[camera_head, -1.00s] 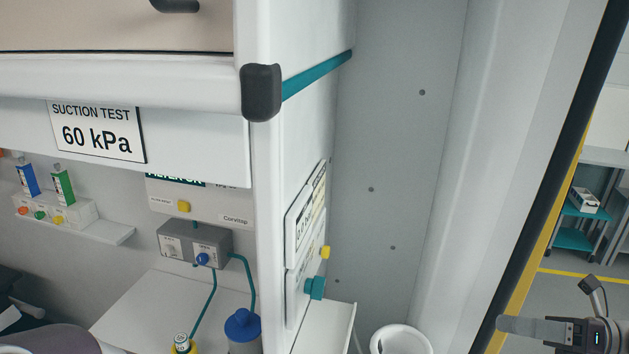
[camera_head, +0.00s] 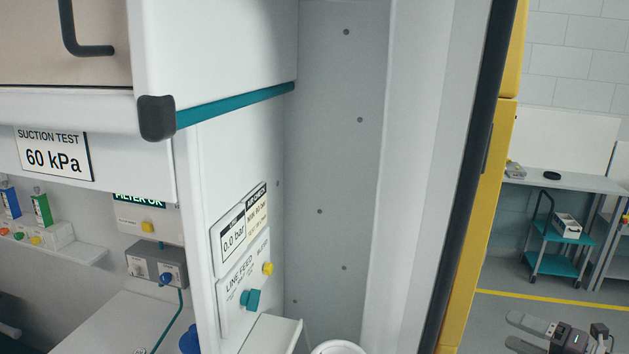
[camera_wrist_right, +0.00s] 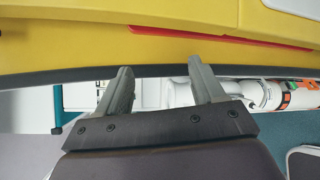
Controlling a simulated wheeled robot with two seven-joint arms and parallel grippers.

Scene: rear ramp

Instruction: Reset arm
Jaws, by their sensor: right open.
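My right gripper (camera_head: 520,334) is at the lower right of the head view, outside the yellow door edge, over the grey floor. Its two fingers are apart with nothing between them. In the right wrist view the right gripper (camera_wrist_right: 160,88) also shows open and empty, its fingers pointing toward a dark edge below a yellow panel (camera_wrist_right: 150,40). I cannot tell whether the fingertips touch that edge. My left gripper is not in view.
The yellow door frame (camera_head: 483,200) stands left of my right gripper. A teal cart (camera_head: 556,245) and a workbench (camera_head: 570,182) stand behind. A line feed panel (camera_head: 243,285), a suction test sign (camera_head: 54,156) and a white shelf (camera_head: 270,334) are inside at left. Grey floor is free at right.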

